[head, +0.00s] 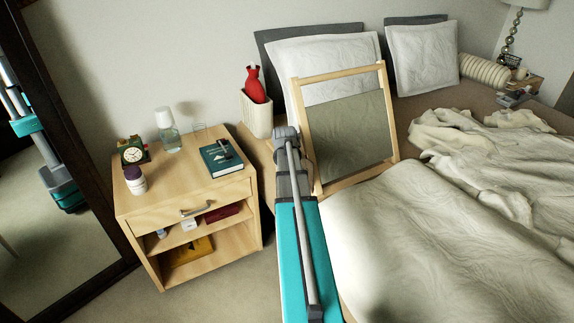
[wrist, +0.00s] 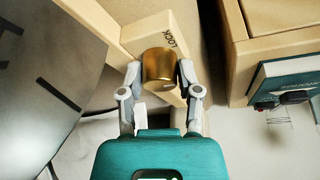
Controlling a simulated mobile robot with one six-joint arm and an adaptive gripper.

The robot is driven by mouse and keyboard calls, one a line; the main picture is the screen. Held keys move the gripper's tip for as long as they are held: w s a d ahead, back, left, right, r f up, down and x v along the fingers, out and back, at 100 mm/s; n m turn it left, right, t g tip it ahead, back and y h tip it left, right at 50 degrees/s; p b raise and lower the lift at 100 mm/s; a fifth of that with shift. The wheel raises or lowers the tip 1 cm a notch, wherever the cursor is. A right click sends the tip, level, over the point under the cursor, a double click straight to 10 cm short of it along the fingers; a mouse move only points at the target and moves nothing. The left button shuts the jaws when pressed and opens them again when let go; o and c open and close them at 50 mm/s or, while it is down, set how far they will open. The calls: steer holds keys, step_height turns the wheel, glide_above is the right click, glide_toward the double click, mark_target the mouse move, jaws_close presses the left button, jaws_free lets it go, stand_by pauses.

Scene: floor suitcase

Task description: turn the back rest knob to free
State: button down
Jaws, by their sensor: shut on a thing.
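The back rest (head: 348,132) is a light wood frame with grey-green fabric, standing tilted on the bed. In the wrist view, the brass back rest knob (wrist: 158,65) sits on a pale wooden piece of the frame. Dark lettering that looks like "LOCK" (wrist: 170,36), upside down, is beside it. My gripper (wrist: 159,74) is shut on the knob, one finger on each side. I cannot make out a pointer mark on the knob or a "free" label. In the head view my arm hides the knob and my fingers.
A wooden nightstand (head: 190,210) stands left of my arm, with a teal book (head: 221,158), clock (head: 132,154) and glass bottle (head: 167,130) on it. Bedding (head: 430,235) lies at right, a mirror (head: 50,180) at left.

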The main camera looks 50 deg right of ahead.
steer(key=shift+s+d+n, duration=0.15)
steer(key=shift+s+n, duration=0.1)
steer(key=shift+n, duration=0.85)
steer(key=shift+y, duration=0.3)
steer(key=shift+c, duration=1.5)
jaws_free()
steer(key=shift+w+t, duration=0.15)
steer(key=shift+t, duration=0.15)
steer(key=shift+w+r, duration=0.1)
steer(key=shift+w, duration=0.1)
